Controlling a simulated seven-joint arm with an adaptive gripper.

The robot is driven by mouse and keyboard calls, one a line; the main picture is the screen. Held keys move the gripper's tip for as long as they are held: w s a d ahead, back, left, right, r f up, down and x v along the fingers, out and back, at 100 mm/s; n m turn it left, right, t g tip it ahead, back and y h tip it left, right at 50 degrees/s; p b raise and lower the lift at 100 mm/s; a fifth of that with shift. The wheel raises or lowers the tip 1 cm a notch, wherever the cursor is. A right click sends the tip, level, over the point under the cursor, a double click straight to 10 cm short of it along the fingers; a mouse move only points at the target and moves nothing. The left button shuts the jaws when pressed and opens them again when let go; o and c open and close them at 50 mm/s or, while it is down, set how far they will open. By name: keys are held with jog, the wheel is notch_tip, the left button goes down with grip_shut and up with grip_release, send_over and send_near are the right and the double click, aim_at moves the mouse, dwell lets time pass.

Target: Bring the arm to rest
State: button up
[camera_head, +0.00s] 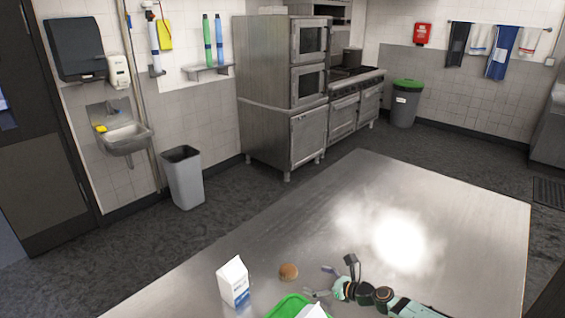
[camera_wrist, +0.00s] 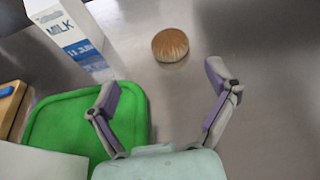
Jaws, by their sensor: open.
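My gripper (camera_head: 319,281) is open and empty above the steel table (camera_head: 440,195), low in the head view.
A milk carton (camera_head: 233,282) stands upright left of the bun; it also shows in the wrist view (camera_wrist: 72,32). A green tray (camera_head: 278,311) lies near my gripper, and the left finger overlaps it in the wrist view (camera_wrist: 48,128). The table's far right is clear.

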jog(key=s+a+r+n+g+h, duration=0.1)
jog(key=a+r+n+g, duration=0.1)
jog(key=a+r+n, duration=0.45)
jog(key=s+a+r+n+g+h, duration=0.1)
jog(key=s+a+r+n, duration=0.15)
jog(key=a+r, duration=0.65)
jog(key=s+r+n+g+h, duration=0.1)
jog(key=s+r+n+h, duration=0.1)
jog(key=s+r+n, duration=0.35)
jog(key=s+d+r+n+h, duration=0.2)
jog(key=s+d+r, duration=0.1)
jog(key=s, duration=0.5)
jog(key=s+d+r+n+h, duration=0.2)
jog(key=s+r, duration=0.1)
jog(key=s, duration=0.5)
jog(key=s+d+f+n+g, duration=0.2)
jog(key=s+n, duration=0.1)
jog(key=s, duration=0.2)
jog(key=s+d+f+n+g, duration=0.1)
jog(key=s+d+f+n, duration=0.1)
jog(key=s, duration=0.4)
jog(key=s+d+f+n+g+h, duration=0.1)
jog(key=s+d+f+n+g, duration=0.1)
jog(key=s+n, duration=0.2)
jog(key=shift+s+d+f+g, duration=0.15)
jog(key=shift+s+f+g, duration=0.2)
jog(key=shift+s, duration=0.55)
